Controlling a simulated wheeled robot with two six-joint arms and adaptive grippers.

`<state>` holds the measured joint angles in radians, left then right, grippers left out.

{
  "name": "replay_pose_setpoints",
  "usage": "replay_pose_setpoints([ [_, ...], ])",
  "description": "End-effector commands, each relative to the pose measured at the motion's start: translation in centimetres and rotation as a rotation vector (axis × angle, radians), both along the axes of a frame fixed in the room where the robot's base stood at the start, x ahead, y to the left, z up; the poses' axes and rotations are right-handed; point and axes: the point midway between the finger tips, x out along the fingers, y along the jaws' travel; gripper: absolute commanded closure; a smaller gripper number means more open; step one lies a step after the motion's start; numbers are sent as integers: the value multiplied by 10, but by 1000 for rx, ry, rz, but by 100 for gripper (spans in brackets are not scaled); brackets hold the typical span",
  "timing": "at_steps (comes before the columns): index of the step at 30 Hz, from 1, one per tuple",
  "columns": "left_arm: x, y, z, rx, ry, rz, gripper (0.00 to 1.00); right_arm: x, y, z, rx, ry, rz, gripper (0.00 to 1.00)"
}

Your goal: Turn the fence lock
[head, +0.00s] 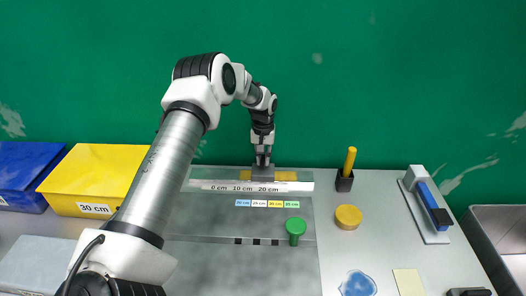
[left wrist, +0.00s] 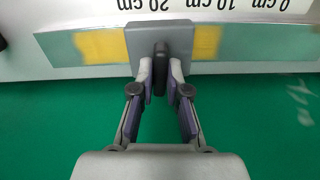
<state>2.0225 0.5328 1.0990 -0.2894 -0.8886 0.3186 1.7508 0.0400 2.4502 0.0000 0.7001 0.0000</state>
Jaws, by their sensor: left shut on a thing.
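The fence (head: 215,186) is a pale strip at the back of the grey board, printed 0 cm, 10 cm and 20 cm. A grey block (head: 262,178) sits on it between yellow patches. In the left wrist view, the grey block (left wrist: 187,36) carries a dark upright lever, the fence lock (left wrist: 160,60). My left gripper (head: 262,162) reaches down to it from above. In the left wrist view its fingers (left wrist: 161,88) are shut on the lever, one on each side. The lever is mostly hidden in the head view. My right gripper is not in view.
A green knob (head: 295,228) and a row of coloured labels (head: 267,203) are on the board. To the right are a yellow disc (head: 348,217), a black holder (head: 344,181) and a blue-handled tool (head: 434,207). Yellow (head: 95,175) and blue (head: 25,170) bins stand left.

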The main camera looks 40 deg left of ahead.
Motion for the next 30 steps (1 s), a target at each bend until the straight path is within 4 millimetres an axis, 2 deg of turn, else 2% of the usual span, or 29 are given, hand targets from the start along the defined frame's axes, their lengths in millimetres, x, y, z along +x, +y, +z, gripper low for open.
replay_pose_setpoints([
  [1,0,0,3,0,2,40,100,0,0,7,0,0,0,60],
  [11,0,0,-1,1,1,81,100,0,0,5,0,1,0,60],
  [12,0,0,-1,0,0,81,72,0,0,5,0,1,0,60],
  [13,0,0,-1,0,0,81,61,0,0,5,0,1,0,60],
  [23,0,0,2,1,-1,80,60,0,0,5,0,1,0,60],
  [26,1,0,12,0,-3,80,60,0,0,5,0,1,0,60],
  [30,2,0,43,0,-5,80,60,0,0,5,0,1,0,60],
])
